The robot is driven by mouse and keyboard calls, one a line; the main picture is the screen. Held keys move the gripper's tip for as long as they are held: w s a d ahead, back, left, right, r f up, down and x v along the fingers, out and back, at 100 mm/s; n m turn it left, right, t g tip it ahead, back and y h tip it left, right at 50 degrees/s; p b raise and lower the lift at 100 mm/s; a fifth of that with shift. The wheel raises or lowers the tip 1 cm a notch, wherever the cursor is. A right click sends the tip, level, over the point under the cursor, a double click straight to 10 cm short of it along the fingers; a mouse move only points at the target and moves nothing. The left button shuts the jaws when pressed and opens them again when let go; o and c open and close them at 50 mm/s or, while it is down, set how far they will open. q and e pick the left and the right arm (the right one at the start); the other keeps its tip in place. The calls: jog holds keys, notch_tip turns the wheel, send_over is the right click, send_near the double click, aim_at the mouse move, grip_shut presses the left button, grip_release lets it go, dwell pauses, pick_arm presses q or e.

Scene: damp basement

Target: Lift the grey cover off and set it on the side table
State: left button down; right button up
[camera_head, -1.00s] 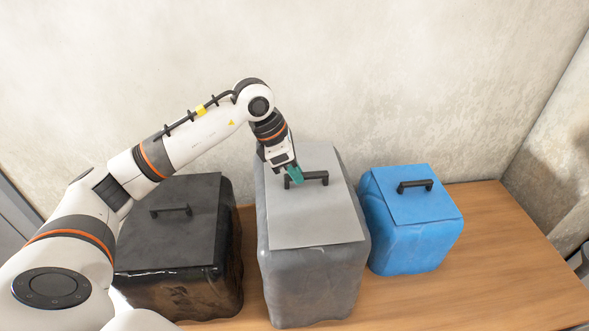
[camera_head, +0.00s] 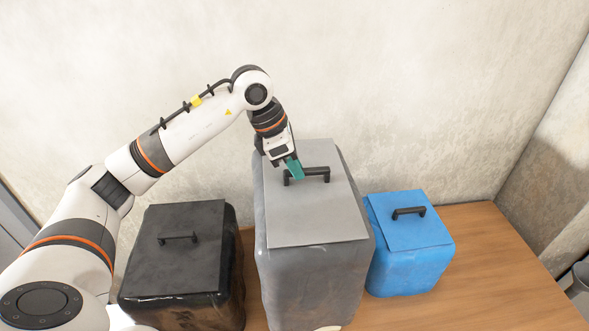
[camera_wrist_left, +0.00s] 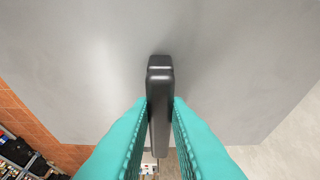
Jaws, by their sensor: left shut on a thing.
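The flat grey cover (camera_head: 315,222) with a black bar handle (camera_head: 318,171) lies on top of the tall grey bin (camera_head: 318,282). I see no gap between cover and bin in the head view. My left gripper (camera_head: 293,174), with teal fingers, is shut on the left part of the handle. The wrist view shows the fingers (camera_wrist_left: 160,110) on both sides of the handle (camera_wrist_left: 159,80), above the grey cover (camera_wrist_left: 85,60). The grey bin's foot is at the picture's lower edge, so its contact with the table is unclear. My right gripper is out of view. I cannot identify the side table.
A black bin (camera_head: 185,260) with its own handled lid stands left of the grey one, under my left arm. A blue bin (camera_head: 408,245) with a handled lid stands close on the right. The wooden tabletop (camera_head: 490,275) is bare farther right. A concrete wall closes the back.

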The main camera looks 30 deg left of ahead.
pick_arm(q)
notch_tip(320, 180, up, 4)
jog(key=shift+f+p, duration=0.15)
jog(key=shift+p, duration=0.6)
jog(key=shift+r, duration=0.35)
notch_tip(320, 180, up, 20)
dwell(0.4)
